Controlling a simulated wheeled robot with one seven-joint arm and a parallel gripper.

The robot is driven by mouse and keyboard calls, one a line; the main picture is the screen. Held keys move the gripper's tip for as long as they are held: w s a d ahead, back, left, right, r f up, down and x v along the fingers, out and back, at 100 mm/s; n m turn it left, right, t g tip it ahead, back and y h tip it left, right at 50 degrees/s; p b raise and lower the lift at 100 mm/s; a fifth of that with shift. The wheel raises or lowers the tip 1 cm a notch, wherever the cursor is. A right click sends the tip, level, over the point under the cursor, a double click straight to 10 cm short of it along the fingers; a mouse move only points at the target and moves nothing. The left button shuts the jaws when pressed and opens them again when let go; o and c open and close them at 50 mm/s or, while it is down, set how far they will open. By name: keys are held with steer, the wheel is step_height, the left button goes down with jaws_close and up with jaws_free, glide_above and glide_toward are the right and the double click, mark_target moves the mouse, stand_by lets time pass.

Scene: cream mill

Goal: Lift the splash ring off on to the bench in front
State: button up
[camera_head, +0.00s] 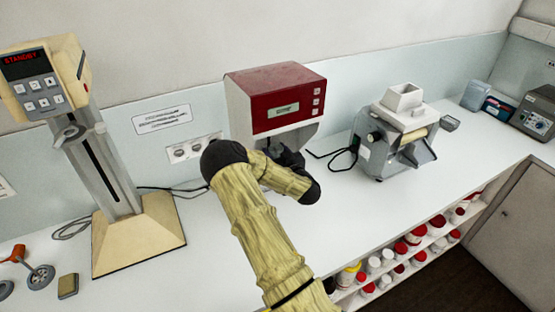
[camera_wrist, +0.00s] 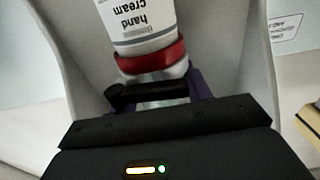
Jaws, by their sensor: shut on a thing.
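In the wrist view, a white hand cream container (camera_wrist: 138,20) shows with its print upside down and a red band (camera_wrist: 152,61) at its lower end. Dark purple parts (camera_wrist: 201,85) show just below and beside it. My gripper (camera_wrist: 150,94) is shut there, close under the red band. The grasp is largely hidden, and I cannot tell clearly which of these parts is the splash ring. In the head view, my gripper (camera_head: 290,160) reaches under the head of the red and white machine (camera_head: 275,98); my arm hides the machine's lower part.
A tall mixer (camera_head: 112,165) with a STANDBY display stands on the left. A grey mill with a white hopper (camera_head: 398,130) stands on the right.

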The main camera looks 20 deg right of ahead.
steer(key=shift+r+p, duration=0.5)
steer(key=shift+r, duration=0.35)
stand_by(0.5)
steer(key=shift+r+p, duration=0.8)
steer(key=shift+r, duration=0.5)
steer(key=s, duration=0.7)
steer(key=shift+b, duration=0.4)
stand_by(0.4)
stand_by(0.5)
